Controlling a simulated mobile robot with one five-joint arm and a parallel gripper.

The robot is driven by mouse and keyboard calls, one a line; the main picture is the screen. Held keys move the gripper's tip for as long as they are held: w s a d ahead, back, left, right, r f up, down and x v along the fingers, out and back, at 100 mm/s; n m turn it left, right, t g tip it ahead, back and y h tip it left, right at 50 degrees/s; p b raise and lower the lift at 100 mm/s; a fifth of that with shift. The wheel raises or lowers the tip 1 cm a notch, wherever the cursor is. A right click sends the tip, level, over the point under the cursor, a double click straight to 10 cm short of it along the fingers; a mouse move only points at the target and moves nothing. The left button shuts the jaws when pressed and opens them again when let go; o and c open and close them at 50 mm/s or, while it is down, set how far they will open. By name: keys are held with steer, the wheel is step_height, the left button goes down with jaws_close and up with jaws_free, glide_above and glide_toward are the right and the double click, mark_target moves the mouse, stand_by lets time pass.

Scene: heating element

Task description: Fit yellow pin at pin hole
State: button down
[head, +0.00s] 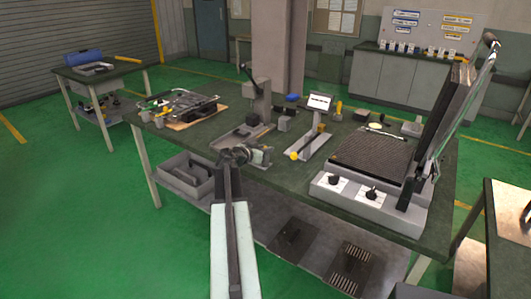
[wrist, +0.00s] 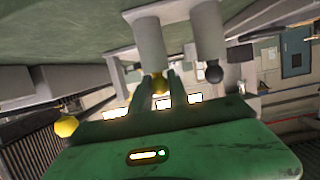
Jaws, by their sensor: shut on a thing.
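My gripper (head: 242,155) is at the near edge of the green-topped workbench in the head view, in front of the press stand. In the wrist view the fingers of my gripper (wrist: 162,90) are shut on a small yellow rounded piece, the yellow pin (wrist: 159,82). A grey cylinder (wrist: 149,40) lines up with it; I cannot tell whether they touch. A second grey cylinder (wrist: 207,30) beside it has a dark ball (wrist: 214,74) at its end. Another yellow knob (wrist: 66,126) shows at the left. I cannot make out the pin hole.
On the workbench (head: 200,134) stand a press stand (head: 259,95), a fixture with a yellow knob (head: 295,156), and a heating plate (head: 368,152) with a raised lid. A grey bin (head: 184,178) sits on the lower shelf. Green floor is open at the left.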

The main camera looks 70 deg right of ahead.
step_height(320, 180, up, 10)
steer(key=p, duration=1)
steer(key=shift+r, duration=0.15)
